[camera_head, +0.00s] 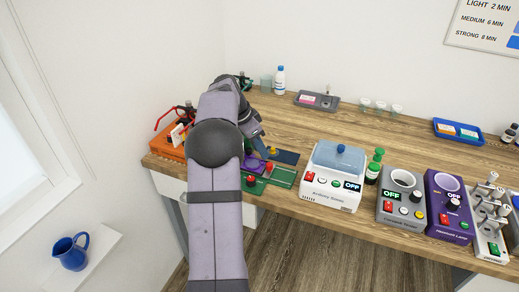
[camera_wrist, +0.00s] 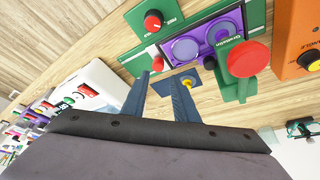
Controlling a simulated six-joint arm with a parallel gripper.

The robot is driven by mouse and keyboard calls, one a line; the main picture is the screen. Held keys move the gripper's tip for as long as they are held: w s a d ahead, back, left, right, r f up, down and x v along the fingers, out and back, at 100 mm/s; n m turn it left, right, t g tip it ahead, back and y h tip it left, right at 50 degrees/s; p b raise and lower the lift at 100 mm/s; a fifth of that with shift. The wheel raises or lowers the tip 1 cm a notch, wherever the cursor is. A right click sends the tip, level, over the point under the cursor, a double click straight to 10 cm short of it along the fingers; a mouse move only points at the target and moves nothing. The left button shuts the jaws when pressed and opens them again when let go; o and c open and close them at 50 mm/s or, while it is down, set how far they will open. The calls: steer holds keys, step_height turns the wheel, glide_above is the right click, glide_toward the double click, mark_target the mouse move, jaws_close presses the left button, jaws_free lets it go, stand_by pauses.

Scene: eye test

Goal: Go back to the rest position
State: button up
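In the head view my grey arm reaches over the left part of the table (camera_head: 420,146), and a dark part of my gripper (camera_head: 261,146) shows beside the arm's right edge. The fingers hang above the table near a purple device (camera_wrist: 203,42) with round pads and a blue plate (camera_wrist: 190,84) with a yellow knob. The fingertips' exact height above the table cannot be told.
Around my gripper are a green panel with a red knob (camera_wrist: 152,21), a large red button (camera_wrist: 248,59) and an orange box (camera_head: 168,145). A white machine with a blue lid (camera_head: 335,165) stands to the right. A grey tray (camera_head: 304,99) lies behind.

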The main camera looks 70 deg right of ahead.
steer(key=w+a+r+n+t+p, duration=0.1)
steer(key=w+a+r+n+p, duration=0.25)
steer(key=a, duration=0.65)
steer(key=w+a+r+n+t+y+p, duration=0.1)
steer(key=w+a+n+p, duration=0.2)
steer(key=w+a+n, duration=0.35)
steer(key=w+a+r+n+t+p, duration=0.1)
steer(key=w+a+r+n+p, duration=0.4)
steer(key=a, duration=0.7)
steer(key=s+a+n+y+p, duration=0.1)
steer(key=s+a+n+p, duration=0.35)
steer(key=a, duration=0.85)
steer(key=s+a+n+y+p, duration=0.15)
steer(key=s+a+n, duration=0.45)
steer(key=a, duration=0.6)
step_height(320, 180, down, 49)
steer(key=w+b, duration=0.1)
steer(key=b, duration=4.7)
steer(key=shift+a, duration=0.15)
steer(key=shift+w+r, duration=0.1)
steer(key=shift+o, duration=0.6)
